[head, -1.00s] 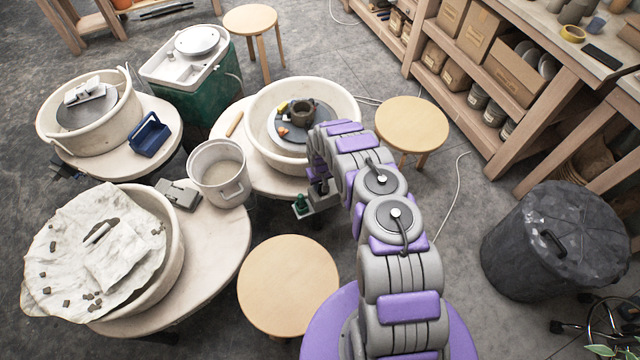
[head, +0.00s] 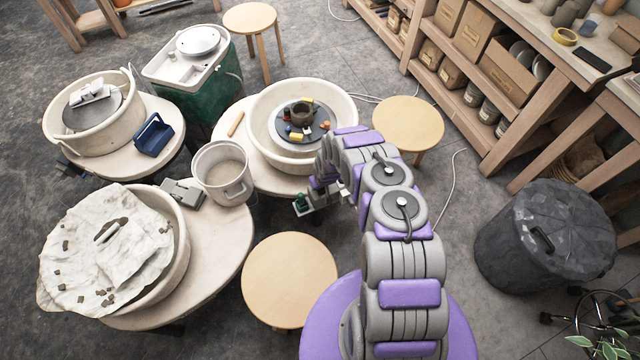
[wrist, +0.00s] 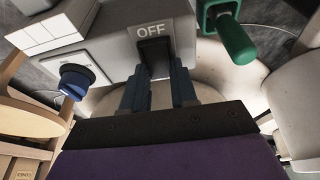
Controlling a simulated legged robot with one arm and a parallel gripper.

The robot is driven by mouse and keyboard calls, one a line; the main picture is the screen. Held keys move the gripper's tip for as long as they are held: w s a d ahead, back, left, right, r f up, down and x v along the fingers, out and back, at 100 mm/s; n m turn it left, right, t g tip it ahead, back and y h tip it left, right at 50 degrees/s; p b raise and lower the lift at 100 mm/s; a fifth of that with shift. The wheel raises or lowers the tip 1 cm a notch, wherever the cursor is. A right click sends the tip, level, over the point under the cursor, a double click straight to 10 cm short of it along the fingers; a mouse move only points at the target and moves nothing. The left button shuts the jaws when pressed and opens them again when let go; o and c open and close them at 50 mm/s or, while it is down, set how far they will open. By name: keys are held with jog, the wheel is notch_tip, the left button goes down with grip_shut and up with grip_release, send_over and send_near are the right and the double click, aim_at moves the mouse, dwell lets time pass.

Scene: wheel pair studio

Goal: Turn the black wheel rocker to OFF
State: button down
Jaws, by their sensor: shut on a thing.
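In the wrist view a grey control box carries a black rocker (wrist: 154,58) just below a white "OFF" label (wrist: 151,30). My gripper (wrist: 158,84) reaches up to the rocker from below, its two dark fingers on either side of the rocker's lower end. The fingers are shut on the rocker. Its lower end is partly hidden between them, so its exact tilt is hard to tell. In the head view my arm hides most of the box and the gripper, beside the wheel with a dark wheel head (head: 287,117).
A round stool (head: 290,278) stands in front, another (head: 408,124) behind my arm.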

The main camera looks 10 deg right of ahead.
jog(key=c, duration=0.9)
grip_release()
jog(key=p+v, duration=0.9)
jog(key=v, duration=0.8)
jog(key=shift+r, duration=0.15)
